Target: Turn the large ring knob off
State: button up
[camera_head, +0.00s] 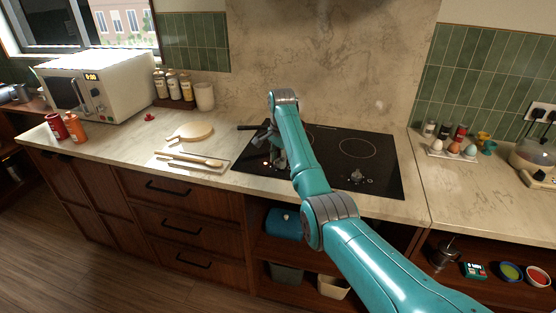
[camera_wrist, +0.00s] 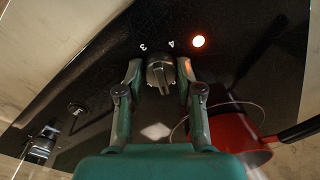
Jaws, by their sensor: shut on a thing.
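The black glass cooktop (camera_head: 312,158) is set into the counter. In the wrist view, a grey knob (camera_wrist: 160,74) stands on its glass between the fingers of my gripper (camera_wrist: 159,72), which is shut on it. No label tells me which ring this knob serves. In the head view my gripper (camera_head: 277,160) is at the front left of the cooktop, where my arm partly hides it. More knobs (camera_head: 357,177) sit at the front right.
A red pot (camera_wrist: 235,132) with a black handle stands near my gripper on the cooktop. A round board (camera_head: 190,131) and wooden utensils (camera_head: 190,158) lie left on the counter. The cooktop's right side is clear of cookware.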

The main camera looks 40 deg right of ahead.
jog(key=shift+n, duration=2.2)
jog(key=o, duration=1.2)
jog(key=shift+c, duration=0.2)
jog(key=shift+s+d+r, duration=0.1)
jog(key=shift+s+r, duration=0.05)
jog(key=shift+r, duration=1.7)
jog(key=shift+s+d+r, duration=0.1)
jog(key=shift+r, duration=1.75)
